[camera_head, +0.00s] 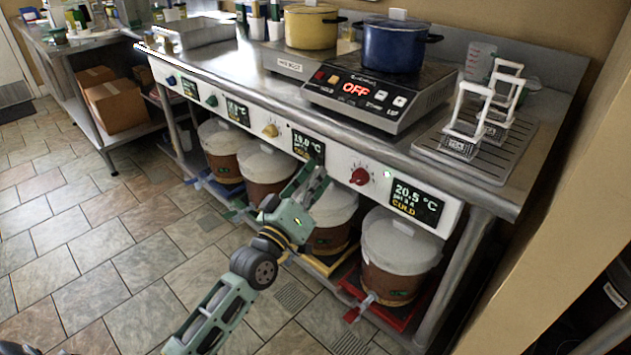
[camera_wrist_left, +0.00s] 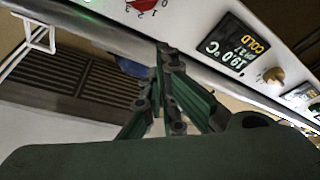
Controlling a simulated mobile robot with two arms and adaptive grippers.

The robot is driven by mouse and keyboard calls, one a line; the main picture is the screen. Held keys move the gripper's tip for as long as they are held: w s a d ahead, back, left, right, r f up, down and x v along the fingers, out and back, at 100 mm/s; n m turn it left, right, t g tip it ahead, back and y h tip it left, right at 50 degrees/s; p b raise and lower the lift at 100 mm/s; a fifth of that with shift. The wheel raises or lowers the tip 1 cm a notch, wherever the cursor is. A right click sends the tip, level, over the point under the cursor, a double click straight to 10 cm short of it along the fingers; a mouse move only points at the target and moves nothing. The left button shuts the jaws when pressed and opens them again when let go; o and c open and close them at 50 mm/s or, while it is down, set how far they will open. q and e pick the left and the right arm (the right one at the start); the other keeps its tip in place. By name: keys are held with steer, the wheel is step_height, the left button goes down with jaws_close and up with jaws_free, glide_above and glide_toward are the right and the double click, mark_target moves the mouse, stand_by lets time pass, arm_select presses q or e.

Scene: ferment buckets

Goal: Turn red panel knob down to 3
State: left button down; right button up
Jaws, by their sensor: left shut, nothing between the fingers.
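The red knob (camera_head: 359,176) sits on the white front panel (camera_head: 330,161), left of a display (camera_head: 415,203) that reads 20.5 °C and COLD. In the left wrist view only part of the red knob (camera_wrist_left: 142,3) shows at the top edge, with scale numbers beside it. Which number the knob points to is too small to tell. My left gripper (camera_head: 318,168) is shut and empty. Its tips are left of the red knob, close to the 19.0 °C display (camera_head: 307,146), and apart from the knob. The left wrist view also shows the shut fingers (camera_wrist_left: 168,50). My right gripper is not in view.
A yellow knob (camera_head: 270,130) is farther left on the panel. Lidded buckets (camera_head: 400,243) stand under the counter. On top are an induction plate (camera_head: 380,96) showing OFF, a blue pot (camera_head: 394,48) and a yellow pot (camera_head: 311,28). The tiled floor (camera_head: 100,230) in front is clear.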

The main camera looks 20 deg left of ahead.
mark_target(359, 178)
arm_select(q)
steer(key=x, duration=0.6)
steer(key=shift+f, duration=0.1)
steer(key=shift+s+d+f+b, duration=0.1)
steer(key=shift+d+f+b, duration=0.2)
steer(key=shift+d+f, duration=0.4)
steer(key=shift+s+d+f+b, duration=0.1)
steer(key=shift+d+f+b, duration=0.25)
steer(key=shift+f, duration=0.55)
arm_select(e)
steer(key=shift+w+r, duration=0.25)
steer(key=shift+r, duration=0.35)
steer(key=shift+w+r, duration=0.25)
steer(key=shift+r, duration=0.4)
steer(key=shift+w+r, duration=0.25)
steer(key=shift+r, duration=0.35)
arm_select(q)
steer(key=shift+d, duration=0.1)
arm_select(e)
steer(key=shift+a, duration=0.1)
